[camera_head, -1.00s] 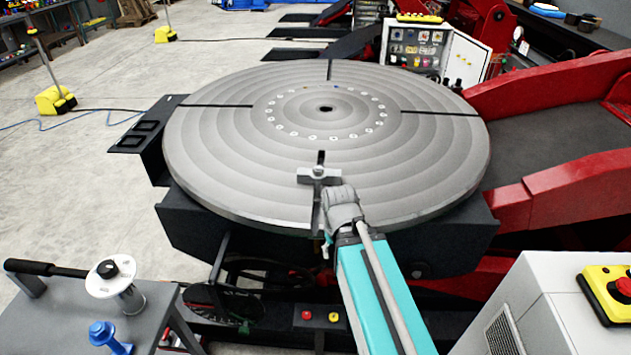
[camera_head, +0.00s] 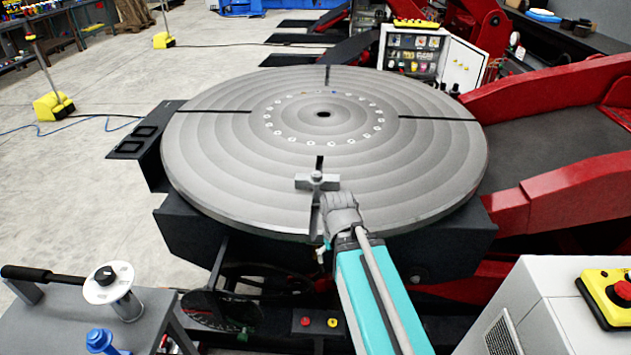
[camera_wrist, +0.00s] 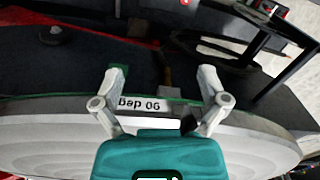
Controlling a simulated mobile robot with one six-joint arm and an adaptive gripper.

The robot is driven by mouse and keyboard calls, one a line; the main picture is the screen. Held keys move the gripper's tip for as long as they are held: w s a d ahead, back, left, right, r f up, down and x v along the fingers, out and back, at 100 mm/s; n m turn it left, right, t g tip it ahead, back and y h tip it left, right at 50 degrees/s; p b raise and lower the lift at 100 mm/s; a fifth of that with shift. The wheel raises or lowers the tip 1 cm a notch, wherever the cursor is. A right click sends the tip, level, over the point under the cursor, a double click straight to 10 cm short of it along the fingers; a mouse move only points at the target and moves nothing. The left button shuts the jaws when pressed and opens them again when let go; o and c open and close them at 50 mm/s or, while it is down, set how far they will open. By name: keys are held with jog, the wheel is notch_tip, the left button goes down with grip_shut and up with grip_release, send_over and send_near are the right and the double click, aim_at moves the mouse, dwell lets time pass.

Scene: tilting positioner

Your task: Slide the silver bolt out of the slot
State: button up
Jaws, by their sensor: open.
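The silver bolt (camera_head: 317,181) stands in the near radial slot of the round grey table (camera_head: 220,150), with a wide silver crosspiece at its foot. Bare dark slot shows just beyond it. My gripper is at the table's near rim, right of the slot and nearer than the bolt; its fingertips are mostly hidden in the head view. In the wrist view my gripper (camera_wrist: 163,80) is open, its two fingers spread around a rim label reading "90 deg" (camera_wrist: 145,104). A brownish part between the fingers is too unclear to name. I cannot make out the bolt there.
Red positioner arms (camera_head: 560,90) stand at the right. A grey cabinet with a yellow-red emergency stop (camera_head: 612,292) is front right. A grey cart (camera_head: 50,315) with a white-flanged spool (camera_head: 118,290) and a blue knob (camera_head: 104,342) is front left. Floor is open at the left.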

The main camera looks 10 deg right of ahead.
jog(key=w+r+n+p, duration=0.9)
jog(key=w+r+p, duration=0.15)
jog(key=w, duration=0.25)
notch_tip(320, 180, up, 10)
jog(key=n+p, duration=1)
jog(key=n, duration=0.1)
send_over(317, 172)
jog(key=shift+s, duration=0.1)
jog(key=shift+f, duration=0.2)
notch_tip(317, 172, down, 13)
jog(key=b, duration=1.3)
jog(key=shift+f+b, duration=0.2)
jog(key=shift+b, duration=0.2)
jog(key=c, duration=1.1)
jog(key=shift+o, duration=0.2)
